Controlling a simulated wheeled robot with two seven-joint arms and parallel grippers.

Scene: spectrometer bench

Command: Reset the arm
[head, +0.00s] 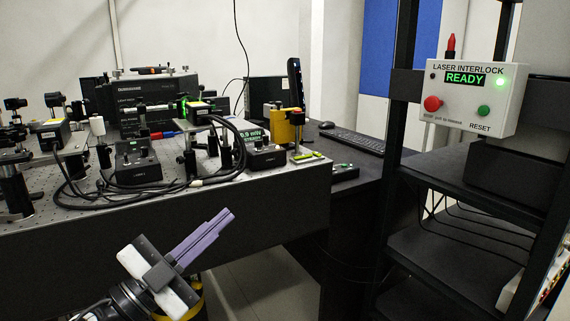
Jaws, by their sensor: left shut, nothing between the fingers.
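My left gripper (215,233) shows at the lower left of the head view, with its purple fingers together and nothing between them. It points up and to the right, in front of the optical bench's dark front side, and looks apart from it. My right gripper is not in view. The laser interlock box (473,95) is on the rack at the upper right, far from my gripper. Its display (465,79) reads READY and a green light (499,83) glows. It has a red button (433,104) and a green reset button (484,111).
The optical bench (300,171) holds several mounts, cables, a yellow device (277,124) and a meter reading (251,136). A black rack (440,250) with shelves stands at right. A keyboard (352,142) lies on the desk behind. Floor shows between bench and rack.

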